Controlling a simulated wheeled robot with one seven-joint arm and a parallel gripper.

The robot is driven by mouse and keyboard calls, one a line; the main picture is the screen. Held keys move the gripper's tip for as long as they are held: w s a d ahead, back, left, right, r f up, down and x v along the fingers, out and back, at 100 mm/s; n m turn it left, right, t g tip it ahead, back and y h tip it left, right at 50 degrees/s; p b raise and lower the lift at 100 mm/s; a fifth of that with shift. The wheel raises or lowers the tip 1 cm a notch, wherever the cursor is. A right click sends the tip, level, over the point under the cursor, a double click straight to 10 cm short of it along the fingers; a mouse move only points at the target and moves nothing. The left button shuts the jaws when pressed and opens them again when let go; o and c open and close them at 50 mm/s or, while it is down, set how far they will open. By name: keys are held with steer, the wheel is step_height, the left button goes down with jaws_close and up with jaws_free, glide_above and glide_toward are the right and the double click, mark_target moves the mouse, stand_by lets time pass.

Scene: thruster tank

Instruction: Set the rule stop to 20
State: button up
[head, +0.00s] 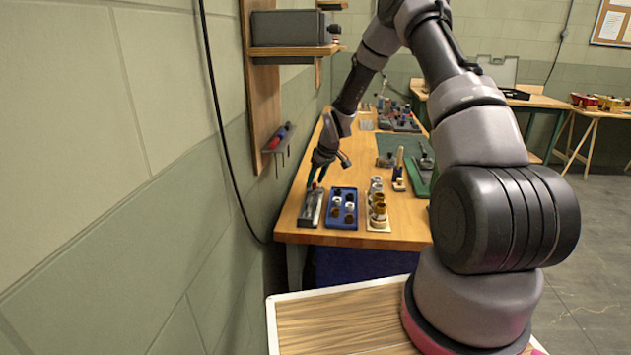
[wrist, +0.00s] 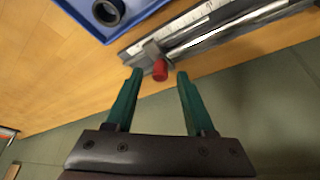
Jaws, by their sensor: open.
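The rule (wrist: 196,20) is a metal bar with a white marked scale, lying at the bench edge by the wall in the wrist view. Its stop (wrist: 148,52) is a grey block with a red knob (wrist: 160,70). The scale figures are too small to read. In the head view the rule's grey base (head: 311,209) sits at the bench's near left corner. My gripper (wrist: 157,73) is open, with green fingers on either side of the red knob. I cannot tell whether they touch it. My gripper also shows in the head view (head: 316,186), above the rule.
A blue tray (head: 334,222) with several round parts stands right beside the rule. A wooden holder (head: 378,228) with several cylinders is farther right. The wall with a small rack (head: 279,138) is close on the left. A green mat (head: 415,180) lies farther back.

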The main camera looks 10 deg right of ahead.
steer(key=shift+f, duration=0.2)
jaws_close()
steer(key=shift+w, duration=0.1)
stand_by(1.3)
